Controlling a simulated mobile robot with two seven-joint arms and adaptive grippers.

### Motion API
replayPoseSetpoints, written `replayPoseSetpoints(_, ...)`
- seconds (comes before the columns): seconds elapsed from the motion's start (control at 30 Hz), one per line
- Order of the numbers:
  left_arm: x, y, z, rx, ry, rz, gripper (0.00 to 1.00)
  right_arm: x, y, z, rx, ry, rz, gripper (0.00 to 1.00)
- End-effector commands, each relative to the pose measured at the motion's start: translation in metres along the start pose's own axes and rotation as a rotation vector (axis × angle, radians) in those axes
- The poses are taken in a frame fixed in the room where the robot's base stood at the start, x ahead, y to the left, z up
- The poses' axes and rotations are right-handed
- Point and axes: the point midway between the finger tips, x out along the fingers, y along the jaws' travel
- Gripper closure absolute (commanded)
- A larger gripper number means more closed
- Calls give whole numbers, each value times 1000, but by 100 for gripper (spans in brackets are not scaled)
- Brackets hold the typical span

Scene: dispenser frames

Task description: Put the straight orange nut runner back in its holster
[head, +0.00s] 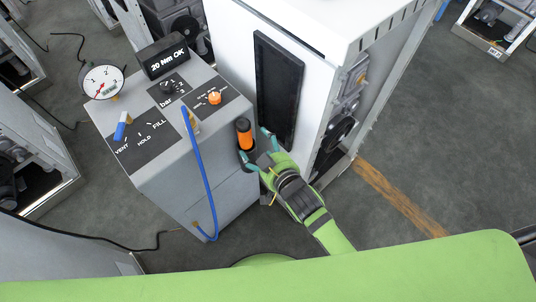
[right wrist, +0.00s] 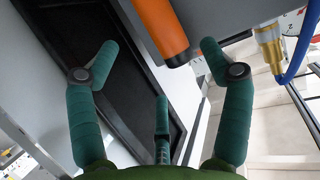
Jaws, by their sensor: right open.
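The straight orange nut runner (head: 245,138), with a black top end, stands about upright against the right side of the grey cabinet. In the right wrist view the orange body (right wrist: 160,27) comes in from the top, just past the fingertips. My right gripper (head: 256,149) is beside it, with its teal fingers spread. The right wrist view shows those fingers (right wrist: 158,58) open, with nothing between them. I cannot make out the holster clearly; the runner's lower end is partly hidden by the gripper. My left gripper is not in view.
The grey cabinet (head: 165,185) carries a gauge (head: 102,82), a "20 Nm OK" display (head: 163,58), knobs and a blue hose (head: 207,190). A white cabinet with a black panel (head: 277,92) stands close on the right. Open floor (head: 430,130) lies further right.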

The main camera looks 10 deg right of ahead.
Motion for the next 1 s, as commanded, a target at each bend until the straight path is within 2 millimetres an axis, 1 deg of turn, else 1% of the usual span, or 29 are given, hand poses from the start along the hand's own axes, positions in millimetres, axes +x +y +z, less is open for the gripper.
replayPoseSetpoints(0.03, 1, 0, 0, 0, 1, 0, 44, -11, 0, 2, 1, -2, 0, 20)
replayPoseSetpoints(0.1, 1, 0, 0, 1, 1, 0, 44, -23, 0, 1, 1, -1, -1, 20)
replayPoseSetpoints(0.2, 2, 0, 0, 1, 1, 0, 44, -36, 0, 1, 1, -1, 0, 20)
replayPoseSetpoints(0.3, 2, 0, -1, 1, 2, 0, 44, -44, 0, 1, 1, -1, 0, 20)
replayPoseSetpoints(0.4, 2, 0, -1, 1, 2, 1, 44, -48, 0, 0, 1, 0, 0, 20)
replayPoseSetpoints(0.57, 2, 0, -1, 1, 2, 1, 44, -48, 0, 0, 1, 0, 0, 20)
replayPoseSetpoints(0.67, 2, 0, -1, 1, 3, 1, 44, -47, 1, 6, -1, -12, 2, 20)
replayPoseSetpoints(0.73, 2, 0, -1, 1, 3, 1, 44, -42, 4, 26, -4, -50, 6, 20)
replayPoseSetpoints(0.77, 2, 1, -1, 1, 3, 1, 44, -40, 6, 39, -7, -75, 10, 20)
replayPoseSetpoints(0.83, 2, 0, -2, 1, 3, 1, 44, -34, 14, 83, -10, -160, 20, 20)
replayPoseSetpoints(0.87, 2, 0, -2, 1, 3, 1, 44, -33, 18, 107, -11, -205, 25, 20)
replayPoseSetpoints(0.9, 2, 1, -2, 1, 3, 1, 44, -34, 24, 141, -11, -270, 34, 20)
replayPoseSetpoints(0.93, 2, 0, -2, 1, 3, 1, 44, -36, 28, 168, -8, -321, 39, 20)
replayPoseSetpoints(0.97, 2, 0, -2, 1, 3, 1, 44, -40, 32, 196, -6, -374, 46, 20)
replayPoseSetpoints(1.0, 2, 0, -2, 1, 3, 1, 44, -48, 38, 232, 0, -444, 54, 20)
